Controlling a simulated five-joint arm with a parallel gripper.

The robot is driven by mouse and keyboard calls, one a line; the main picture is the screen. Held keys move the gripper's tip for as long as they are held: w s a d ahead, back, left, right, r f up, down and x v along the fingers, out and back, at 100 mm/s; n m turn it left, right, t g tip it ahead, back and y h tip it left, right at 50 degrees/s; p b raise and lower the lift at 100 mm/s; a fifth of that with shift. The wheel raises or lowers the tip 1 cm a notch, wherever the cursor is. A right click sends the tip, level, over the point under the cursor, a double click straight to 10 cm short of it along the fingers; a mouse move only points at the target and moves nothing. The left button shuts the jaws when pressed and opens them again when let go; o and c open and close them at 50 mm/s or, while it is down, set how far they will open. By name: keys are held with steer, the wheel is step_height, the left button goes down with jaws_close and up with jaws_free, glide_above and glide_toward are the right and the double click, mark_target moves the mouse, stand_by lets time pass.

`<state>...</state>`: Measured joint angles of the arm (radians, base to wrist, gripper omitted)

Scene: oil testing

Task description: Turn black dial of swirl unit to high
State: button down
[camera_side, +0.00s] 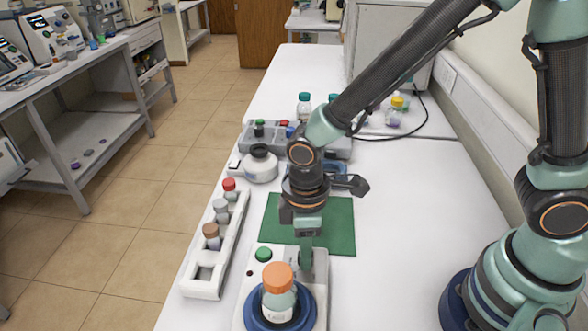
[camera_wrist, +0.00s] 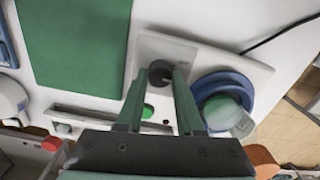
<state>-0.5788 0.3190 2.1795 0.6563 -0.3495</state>
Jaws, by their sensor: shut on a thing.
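The swirl unit (camera_side: 249,290) is a white base with a blue round platform that bears a clear bottle (camera_side: 279,303) with an orange cap. It also shows in the wrist view (camera_wrist: 205,58), with the blue platform to the right. The black dial (camera_wrist: 160,69) sits at the unit's far end in the wrist view, between my fingertips. My gripper (camera_side: 306,262) points down onto the unit and is shut on the dial. In the side view my fingers hide the dial. A green button (camera_side: 263,254) is beside my fingers. I cannot read the dial's setting.
A green mat (camera_side: 340,228) lies behind the unit. A white rack (camera_side: 203,285) with several capped vials stands to the left. A white round device (camera_side: 260,165) and a grey tray are farther back. The table right of the mat is clear.

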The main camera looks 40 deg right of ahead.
steer(key=m, duration=0.4)
steer(key=shift+w+d+m, duration=0.1)
steer(key=shift+w+m, duration=0.05)
steer(key=shift+m, duration=0.15)
steer(key=m, duration=0.4)
steer(key=shift+m, duration=0.3)
steer(key=m, duration=0.4)
steer(key=shift+d+m+t, duration=0.1)
steer(key=shift+m+t, duration=0.2)
steer(key=shift+m, duration=1.8)
steer(key=c, duration=0.5)
jaws_free()
steer(key=shift+c, duration=0.2)
steer(key=shift+r, duration=0.1)
step_height(320, 180, up, 12)
steer(key=shift+s, duration=0.3)
